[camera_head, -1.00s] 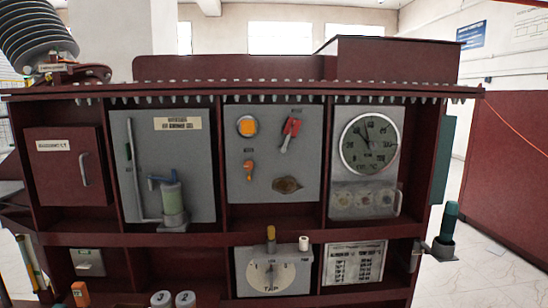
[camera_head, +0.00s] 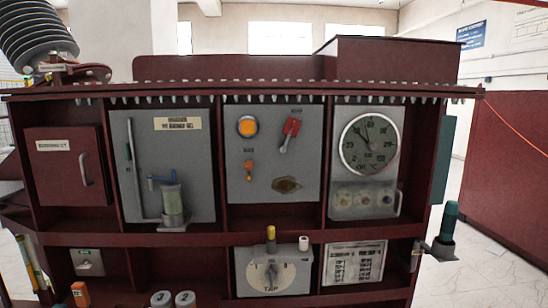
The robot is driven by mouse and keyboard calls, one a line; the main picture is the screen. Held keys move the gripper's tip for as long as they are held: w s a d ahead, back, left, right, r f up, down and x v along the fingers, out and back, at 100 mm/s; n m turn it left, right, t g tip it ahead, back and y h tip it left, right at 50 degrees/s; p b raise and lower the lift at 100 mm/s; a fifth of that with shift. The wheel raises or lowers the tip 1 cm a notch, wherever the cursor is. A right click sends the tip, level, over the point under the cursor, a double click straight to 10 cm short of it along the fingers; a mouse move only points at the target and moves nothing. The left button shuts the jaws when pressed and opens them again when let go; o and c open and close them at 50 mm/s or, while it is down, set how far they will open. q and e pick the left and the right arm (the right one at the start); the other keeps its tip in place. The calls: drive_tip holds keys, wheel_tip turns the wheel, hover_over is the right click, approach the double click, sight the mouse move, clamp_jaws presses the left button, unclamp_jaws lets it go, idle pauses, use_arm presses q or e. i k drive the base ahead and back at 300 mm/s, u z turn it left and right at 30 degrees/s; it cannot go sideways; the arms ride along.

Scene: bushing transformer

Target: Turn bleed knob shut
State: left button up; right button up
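Neither of my grippers is in view. A grey panel (camera_head: 230,190) in the middle of the dark red cabinet carries several controls. A small orange knob (camera_head: 249,170) sticks out at its lower left, below an orange round button (camera_head: 247,126). A red lever (camera_head: 290,134) sits at the upper right, tilted. A brass oval fitting (camera_head: 287,185) is at the lower right. Small labels stand above the knob and the lever, too blurred to read. I cannot tell for sure which of these is the bleed knob, or whether it is open or shut.
A round gauge (camera_head: 370,144) is right of the panel, and a clear cylinder with a blue-grey handle (camera_head: 172,204) is left. Below are a TAP dial (camera_head: 266,278) and a printed plate (camera_head: 355,263). Shelf ledges and a bolted top rim (camera_head: 240,89) project forward.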

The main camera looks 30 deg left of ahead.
sight(248, 166)
drive_tip(key=u, duration=1.2)
